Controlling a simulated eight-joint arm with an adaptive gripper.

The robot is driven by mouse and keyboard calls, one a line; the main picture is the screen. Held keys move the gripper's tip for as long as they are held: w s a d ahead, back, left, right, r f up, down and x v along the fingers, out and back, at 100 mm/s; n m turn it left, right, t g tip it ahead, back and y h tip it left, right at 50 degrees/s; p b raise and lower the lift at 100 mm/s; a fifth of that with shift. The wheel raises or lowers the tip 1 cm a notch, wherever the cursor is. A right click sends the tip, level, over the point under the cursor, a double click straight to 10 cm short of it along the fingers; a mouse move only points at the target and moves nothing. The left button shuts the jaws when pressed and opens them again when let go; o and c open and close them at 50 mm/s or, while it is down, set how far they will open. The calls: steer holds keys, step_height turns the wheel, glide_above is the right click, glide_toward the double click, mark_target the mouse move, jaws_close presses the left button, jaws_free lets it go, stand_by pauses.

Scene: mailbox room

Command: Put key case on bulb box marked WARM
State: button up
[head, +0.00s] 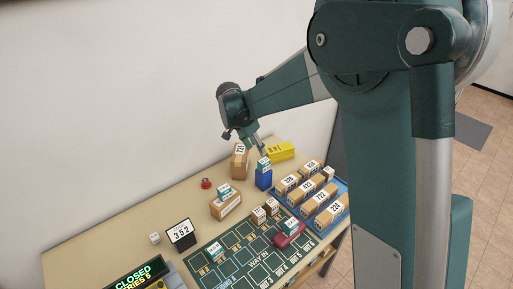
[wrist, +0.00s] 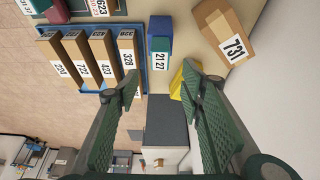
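My gripper (head: 262,152) is open and empty; its two fingers stand wide apart in the wrist view (wrist: 160,88). In the head view it hangs just above a small teal-and-white box (head: 264,165) on an upright blue block (head: 263,180). The wrist view shows this teal box (wrist: 160,58) with a number label and the blue block (wrist: 160,27) beyond the fingertips. Similar teal-and-white boxes sit on a cardboard box (head: 227,207), a red case (head: 289,241) and the dark mat (head: 215,250). No WARM lettering is legible, and I cannot tell which item is the key case.
A brown box marked 731 (head: 240,163) and a yellow block (head: 282,151) stand beside the blue block. A blue tray (head: 340,218) holds several numbered boxes. A red button (head: 206,183), a 352 sign (head: 181,235) and a CLOSED display (head: 140,275) are further left. Table surface (head: 130,215) is clear at back left.

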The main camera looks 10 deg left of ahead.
stand_by(0.6)
steer(key=s+d+r+n+t+y, duration=0.1)
steer(key=s+d+r+n, duration=0.1)
steer(key=s+d+r, duration=0.6)
steer(key=s+d+r+n+y, duration=0.1)
steer(key=s+d+r+n, duration=0.1)
steer(key=s+d+r, duration=0.65)
steer(key=s+d+f+n+t, duration=0.1)
steer(key=s+d, duration=0.3)
steer(key=s, duration=0.3)
steer(key=s+d+f+n+t, duration=0.1)
steer(key=s+d+n, duration=0.1)
steer(key=s+d, duration=0.3)
steer(key=s+d+f+n+t+y, duration=0.1)
steer(key=s+d, duration=0.4)
steer(key=s, duration=0.6)
steer(key=shift+f+n, duration=0.5)
steer(key=shift+f, duration=0.1)
